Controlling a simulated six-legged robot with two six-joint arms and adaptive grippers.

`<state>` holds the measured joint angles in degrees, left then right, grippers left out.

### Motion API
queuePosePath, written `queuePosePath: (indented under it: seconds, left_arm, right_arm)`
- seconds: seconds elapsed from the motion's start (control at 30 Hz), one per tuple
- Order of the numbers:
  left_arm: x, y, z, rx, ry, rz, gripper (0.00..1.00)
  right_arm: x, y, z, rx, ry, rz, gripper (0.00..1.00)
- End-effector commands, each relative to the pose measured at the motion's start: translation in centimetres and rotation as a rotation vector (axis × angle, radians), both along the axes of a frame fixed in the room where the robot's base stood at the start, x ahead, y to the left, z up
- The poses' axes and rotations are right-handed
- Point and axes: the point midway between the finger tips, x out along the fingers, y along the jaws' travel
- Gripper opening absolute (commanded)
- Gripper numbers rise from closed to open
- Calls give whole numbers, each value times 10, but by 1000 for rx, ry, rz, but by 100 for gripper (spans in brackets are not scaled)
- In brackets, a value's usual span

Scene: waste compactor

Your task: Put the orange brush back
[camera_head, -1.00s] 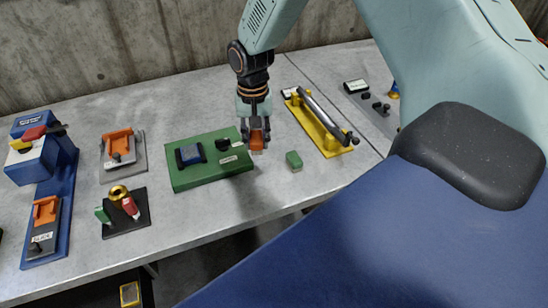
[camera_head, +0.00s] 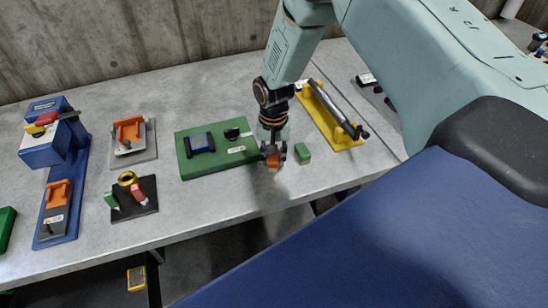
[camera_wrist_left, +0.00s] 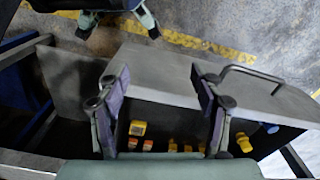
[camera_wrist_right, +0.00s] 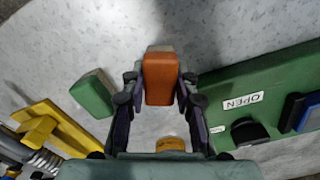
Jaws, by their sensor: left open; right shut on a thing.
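My right gripper (camera_head: 273,154) is shut on the orange brush (camera_head: 272,162), over the grey table, just right of the green board (camera_head: 217,164). In the right wrist view the brush (camera_wrist_right: 160,78) shows as an orange block between the fingers (camera_wrist_right: 160,88). A small yellow-brown piece (camera_wrist_right: 170,143) shows below it; I cannot tell what it belongs to. A small green block (camera_head: 302,153) lies just right of the gripper. It also shows in the right wrist view (camera_wrist_right: 93,95). My left gripper (camera_wrist_left: 160,78) is open and empty in the left wrist view; the head view does not show it.
The yellow holder (camera_head: 340,135) with a grey cylinder stands right of the green block. Left of the board are a black stand (camera_head: 147,205), an orange clamp (camera_head: 128,132) and a blue device (camera_head: 68,213). A grey bin (camera_wrist_left: 165,75) with yellow items is under the left gripper.

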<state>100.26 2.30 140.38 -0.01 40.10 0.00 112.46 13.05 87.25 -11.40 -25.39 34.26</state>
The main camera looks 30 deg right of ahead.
Motion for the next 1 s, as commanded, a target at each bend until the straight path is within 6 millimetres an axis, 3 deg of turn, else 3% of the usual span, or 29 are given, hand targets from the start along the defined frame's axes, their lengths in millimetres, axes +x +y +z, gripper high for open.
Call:
queuePosePath:
  seconds: [0.5,0.53,0.77,1.0]
  left_arm:
    - [0,0,-3,0,0,0,66]
    - [0,0,-3,0,0,0,66]
    - [0,0,-2,0,0,0,66]
    - [0,0,-2,0,0,0,66]
  right_arm:
    - [0,-1,-12,0,-2,0,0]
    - [0,-1,-11,0,-2,0,31]
    - [0,-1,-10,0,-2,0,51]
    - [0,-1,-10,0,-2,0,51]
